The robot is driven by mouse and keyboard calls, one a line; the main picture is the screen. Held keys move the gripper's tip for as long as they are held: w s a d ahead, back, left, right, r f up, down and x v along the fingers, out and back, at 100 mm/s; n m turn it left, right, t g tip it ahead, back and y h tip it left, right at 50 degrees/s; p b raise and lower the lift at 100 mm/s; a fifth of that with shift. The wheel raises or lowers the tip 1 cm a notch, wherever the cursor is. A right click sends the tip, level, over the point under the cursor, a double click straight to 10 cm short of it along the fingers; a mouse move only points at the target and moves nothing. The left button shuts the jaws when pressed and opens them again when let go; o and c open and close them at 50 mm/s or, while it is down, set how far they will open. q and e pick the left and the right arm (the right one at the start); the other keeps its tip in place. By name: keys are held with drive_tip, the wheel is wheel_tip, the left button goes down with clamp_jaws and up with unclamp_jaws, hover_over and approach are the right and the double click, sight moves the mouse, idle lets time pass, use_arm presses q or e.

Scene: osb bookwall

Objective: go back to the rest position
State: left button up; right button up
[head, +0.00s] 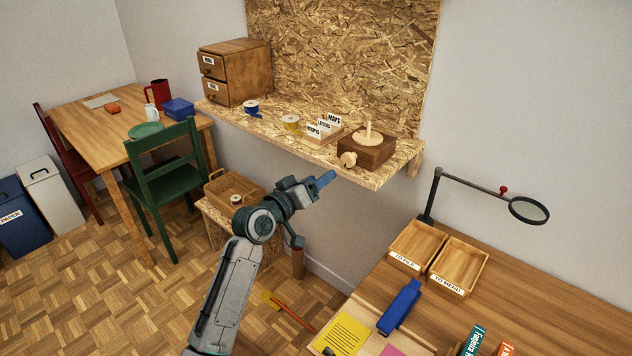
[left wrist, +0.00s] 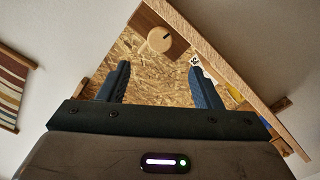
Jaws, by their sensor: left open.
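My left gripper (head: 322,181) is raised in front of the wall shelf (head: 232,116), just below its front edge in the head view. In the left wrist view its two blue fingers (left wrist: 160,78) stand wide apart with nothing between them. Beyond them that view shows the wooden block with a round knob (left wrist: 160,39) and the shelf edge. My right gripper is in neither view.
The shelf holds a drawer box (head: 236,72), tape rolls, a card holder (head: 323,130) and a wooden block with a peg (head: 367,150). A desk with two trays (head: 416,245) and a magnifier (head: 528,210) is at right. A low stand with a basket (head: 222,190) is behind my arm.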

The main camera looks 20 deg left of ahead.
use_arm(q)
drive_tip(key=s+a+f+n+g+y, duration=0.1)
drive_tip(key=a+f+g+y, duration=0.1)
drive_tip(key=f, duration=1)
drive_tip(key=s+a+f+g+y, duration=0.1)
drive_tip(key=a+f+y, duration=0.1)
drive_tip(key=f, duration=1)
drive_tip(key=s+a+f+g+y, duration=0.1)
drive_tip(key=s+a+f+g, duration=0.1)
drive_tip(key=s+f, duration=0.65)
drive_tip(key=s+a+f+g+y, duration=0.1)
drive_tip(key=s+f+g, duration=0.15)
drive_tip(key=f, duration=1.15)
drive_tip(key=s+a+f+m+g, duration=0.2)
drive_tip(key=s+f+g, duration=0.2)
drive_tip(key=s+f, duration=1.45)
drive_tip(key=s+f+m+g, duration=0.1)
drive_tip(key=s+f+g, duration=0.1)
drive_tip(key=s, duration=1.2)
drive_tip(key=s+a+f+m+g+y, duration=0.1)
drive_tip(key=s+f, duration=0.4)
drive_tip(key=s, duration=1)
drive_tip(key=shift+s+f+g+y, duration=0.25)
drive_tip(key=shift+s+g+y, duration=0.05)
drive_tip(key=shift+g, duration=0.15)
